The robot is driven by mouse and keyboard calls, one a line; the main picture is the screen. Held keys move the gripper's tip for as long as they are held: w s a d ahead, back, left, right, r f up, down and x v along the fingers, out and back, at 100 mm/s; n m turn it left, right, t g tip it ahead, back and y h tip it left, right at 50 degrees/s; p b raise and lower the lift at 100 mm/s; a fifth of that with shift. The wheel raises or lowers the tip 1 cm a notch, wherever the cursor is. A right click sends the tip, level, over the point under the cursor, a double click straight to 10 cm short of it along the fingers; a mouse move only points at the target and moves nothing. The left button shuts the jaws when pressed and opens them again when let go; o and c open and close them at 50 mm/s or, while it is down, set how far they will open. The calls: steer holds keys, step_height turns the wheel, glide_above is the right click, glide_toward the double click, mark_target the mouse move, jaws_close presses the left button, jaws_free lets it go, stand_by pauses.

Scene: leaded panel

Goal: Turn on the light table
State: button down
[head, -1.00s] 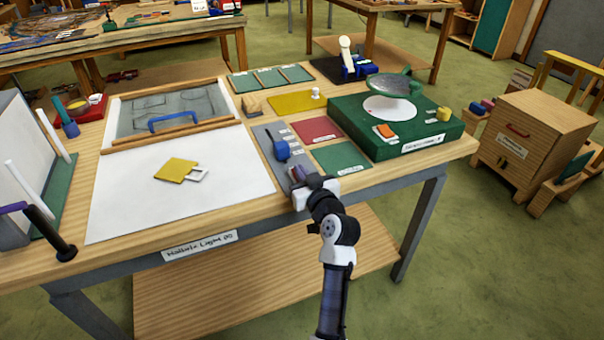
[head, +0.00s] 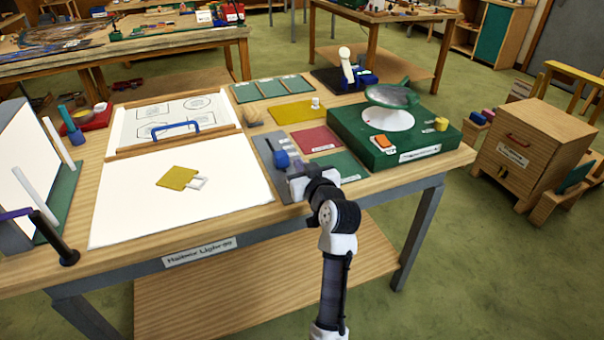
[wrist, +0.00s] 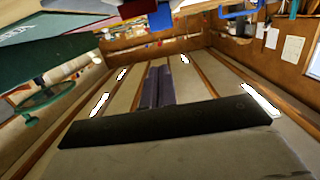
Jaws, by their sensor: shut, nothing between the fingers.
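A grey control plate (head: 267,154) with a blue knob (head: 282,160) and small labels lies right of the white sheet. My gripper (head: 291,178) is at the front end of this plate, and my wrist partly covers that end. Its fingers (wrist: 158,88) are shut and empty in the wrist view. Whether they touch the plate I cannot tell.
A yellow piece (head: 177,178) and a small pale frame lie on the white sheet (head: 120,218). Red (head: 314,139) and green mats lie right of the plate. A green box (head: 425,132) with a magnifier stands at the right end. Upright rods stand at the left.

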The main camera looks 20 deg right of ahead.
steer(key=s+r+b, duration=0.1)
steer(key=s+r, duration=0.1)
steer(key=s, duration=0.5)
steer(key=shift+r+b, duration=0.3)
steer(key=shift+b, duration=0.1)
steer(key=shift+d, duration=0.1)
